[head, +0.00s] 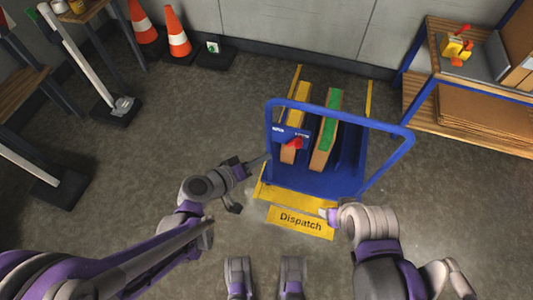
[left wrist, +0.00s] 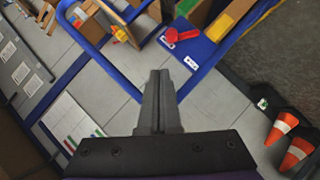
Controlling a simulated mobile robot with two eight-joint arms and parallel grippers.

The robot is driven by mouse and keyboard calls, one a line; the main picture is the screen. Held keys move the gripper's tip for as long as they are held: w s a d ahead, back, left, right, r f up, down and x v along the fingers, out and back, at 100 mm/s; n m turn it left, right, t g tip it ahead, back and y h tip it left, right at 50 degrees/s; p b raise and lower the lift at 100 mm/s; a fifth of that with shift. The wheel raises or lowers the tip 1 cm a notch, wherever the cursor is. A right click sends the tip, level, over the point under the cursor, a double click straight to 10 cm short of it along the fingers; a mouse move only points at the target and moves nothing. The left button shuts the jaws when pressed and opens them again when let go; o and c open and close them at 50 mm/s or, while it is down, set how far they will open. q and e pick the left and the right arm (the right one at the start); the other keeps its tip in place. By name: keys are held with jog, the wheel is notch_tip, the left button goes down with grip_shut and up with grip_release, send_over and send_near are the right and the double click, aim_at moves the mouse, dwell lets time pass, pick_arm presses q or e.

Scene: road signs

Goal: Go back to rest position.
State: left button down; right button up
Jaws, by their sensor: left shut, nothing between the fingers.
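My left gripper (head: 258,163) is beside the left side of the blue trolley's frame in the head view. In the left wrist view its fingers (left wrist: 159,100) are pressed together with nothing between them. My right arm comes in at the lower right, in front of the trolley. Its gripper end (head: 328,212) is small and mostly hidden, so I cannot tell its finger state.
The blue trolley (head: 398,146) holds a yellow-topped panel (head: 297,103) and a green-topped panel (head: 329,115). A red item (head: 293,143) is at its panel. A "Dispatch" plate (head: 301,221) lies in front. Orange cones (head: 177,38) stand by the wall; a shelf (head: 470,120) is right.

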dwell(0.6)
pick_arm(q)
jog(key=s+a+m+g+y, duration=0.1)
jog(key=s+a+g+y, duration=0.3)
jog(key=s+a+y, duration=0.95)
jog(key=a+r+h+p, duration=0.3)
jog(key=r+h+p, duration=0.1)
jog(key=r+p, duration=0.8)
jog(key=shift+w+a+r, duration=0.2)
jog(key=shift+a+r, duration=0.1)
jog(key=shift+r, duration=0.6)
